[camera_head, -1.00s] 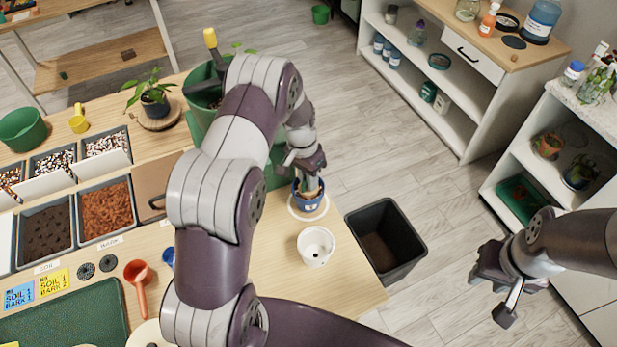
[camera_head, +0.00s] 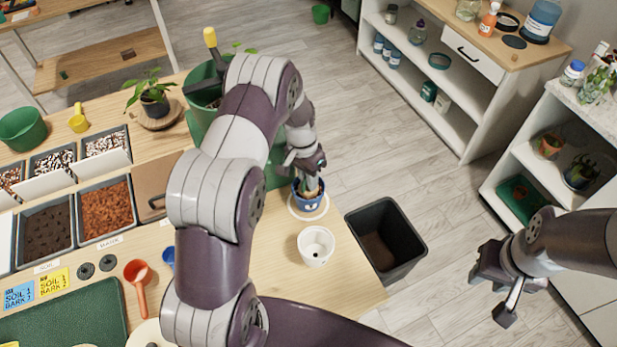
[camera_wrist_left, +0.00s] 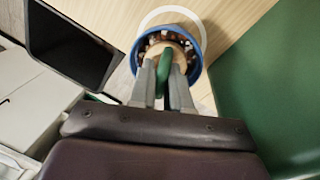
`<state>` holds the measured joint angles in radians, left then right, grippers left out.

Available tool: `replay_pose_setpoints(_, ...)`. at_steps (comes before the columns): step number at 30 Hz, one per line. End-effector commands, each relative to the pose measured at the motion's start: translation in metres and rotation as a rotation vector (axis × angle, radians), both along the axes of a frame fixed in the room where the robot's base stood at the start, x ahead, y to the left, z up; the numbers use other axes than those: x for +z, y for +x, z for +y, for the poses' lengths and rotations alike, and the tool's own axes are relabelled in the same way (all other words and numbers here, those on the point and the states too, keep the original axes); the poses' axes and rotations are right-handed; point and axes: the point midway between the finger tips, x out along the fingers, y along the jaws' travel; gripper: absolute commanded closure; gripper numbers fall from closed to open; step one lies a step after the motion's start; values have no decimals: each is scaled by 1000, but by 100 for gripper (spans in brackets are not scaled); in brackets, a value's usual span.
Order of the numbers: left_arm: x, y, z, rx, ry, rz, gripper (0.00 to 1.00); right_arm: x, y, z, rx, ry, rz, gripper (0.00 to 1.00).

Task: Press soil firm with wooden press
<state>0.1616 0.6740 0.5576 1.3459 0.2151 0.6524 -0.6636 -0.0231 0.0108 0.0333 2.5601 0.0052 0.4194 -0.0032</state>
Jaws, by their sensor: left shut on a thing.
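The blue pot (camera_head: 309,203) stands on a white ring (camera_head: 294,212) near the table's right edge. In the left wrist view the pot's blue rim (camera_wrist_left: 199,48) surrounds brown, chunky soil (camera_wrist_left: 190,46). My left gripper (camera_head: 307,171) is directly over the pot, pointing down. It is shut on what looks like the wooden press, whose pale round part (camera_wrist_left: 166,43) sits inside the rim. A green piece (camera_wrist_left: 165,68) shows between the fingertips (camera_wrist_left: 163,90). Whether the press touches the soil is hard to tell. My right gripper (camera_head: 494,291) is open and empty, off the table at right.
A white pot (camera_head: 316,246) stands just in front of the blue pot. A dark bin (camera_head: 386,240) stands beyond the table's right edge. Soil and bark trays (camera_head: 105,209), an orange scoop (camera_head: 139,283) and a green mat (camera_head: 65,325) are at left.

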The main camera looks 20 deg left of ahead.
Motion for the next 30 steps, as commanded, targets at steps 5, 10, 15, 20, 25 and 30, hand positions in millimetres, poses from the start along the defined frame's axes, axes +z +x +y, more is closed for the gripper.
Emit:
replay_pose_setpoints(5, 19, 1, 0, 0, 0, -2, 100, 15, 0, 0, 0, 0, 0, 64)
replay_pose_setpoints(10, 39, 1, 0, 0, 0, -2, 100, 29, 0, 0, 0, 0, 0, 64)
replay_pose_setpoints(15, 57, 1, 0, 0, 1, -1, 100, 42, 0, 0, 0, 0, 0, 64)
replay_pose_setpoints(20, 75, 0, 0, 0, 1, -1, 100, 54, 0, 0, 0, 0, 0, 64)
replay_pose_setpoints(25, 81, 0, 0, 0, 0, -1, 100, 57, 0, 0, 0, 0, 0, 64)
replay_pose_setpoints(30, 79, 0, 0, 0, 0, -1, 100, 56, 0, 0, 0, 0, 0, 64)
